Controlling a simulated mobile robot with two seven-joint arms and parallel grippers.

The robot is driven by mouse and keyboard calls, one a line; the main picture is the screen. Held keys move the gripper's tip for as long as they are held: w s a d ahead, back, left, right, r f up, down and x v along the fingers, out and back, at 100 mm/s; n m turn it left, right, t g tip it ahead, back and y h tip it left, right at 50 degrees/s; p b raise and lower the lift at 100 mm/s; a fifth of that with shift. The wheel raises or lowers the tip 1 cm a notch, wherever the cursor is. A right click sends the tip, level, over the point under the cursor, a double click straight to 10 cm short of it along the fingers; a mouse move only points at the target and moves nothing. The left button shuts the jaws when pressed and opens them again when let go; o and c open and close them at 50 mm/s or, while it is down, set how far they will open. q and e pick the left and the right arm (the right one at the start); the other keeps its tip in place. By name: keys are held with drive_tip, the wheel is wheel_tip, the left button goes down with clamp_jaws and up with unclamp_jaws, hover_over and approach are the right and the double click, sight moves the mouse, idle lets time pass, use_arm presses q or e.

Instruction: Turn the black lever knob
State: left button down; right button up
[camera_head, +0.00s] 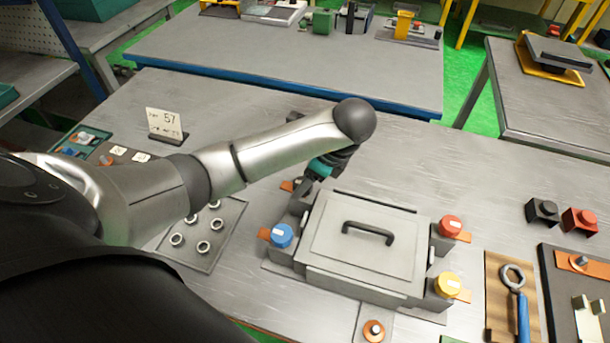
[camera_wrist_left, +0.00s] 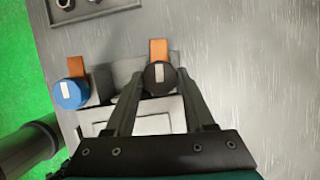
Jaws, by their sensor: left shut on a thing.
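The black lever knob (camera_wrist_left: 159,78) has a pale marker stripe and sits beside an orange tab at a corner of the grey box. My left gripper (camera_wrist_left: 157,84) is shut on the black knob, with one finger on each side of it in the left wrist view. In the head view my left gripper (camera_head: 305,190) is at the box's far left corner, partly behind my own arm, and the black knob is hidden there. The grey box (camera_head: 345,240) has a lid with a black handle (camera_head: 368,233). My right gripper is not in view.
A blue knob (camera_head: 282,235), a red knob (camera_head: 450,225) and a yellow knob (camera_head: 447,285) stand at the other corners of the box. A tray with metal rings (camera_head: 232,222) lies left. A wrench (camera_head: 517,300) lies on a wooden board at right.

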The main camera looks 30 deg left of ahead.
use_arm(q)
drive_tip(key=shift+s+d+f, duration=0.1)
drive_tip(key=shift+s+f, duration=0.1)
drive_tip(key=shift+f, duration=0.1)
drive_tip(key=c, duration=0.7)
unclamp_jaws()
drive_tip(key=o, duration=0.5)
drive_tip(key=shift+w+r, duration=0.1)
drive_tip(key=shift+r, duration=0.05)
drive_tip(key=shift+c, duration=0.2)
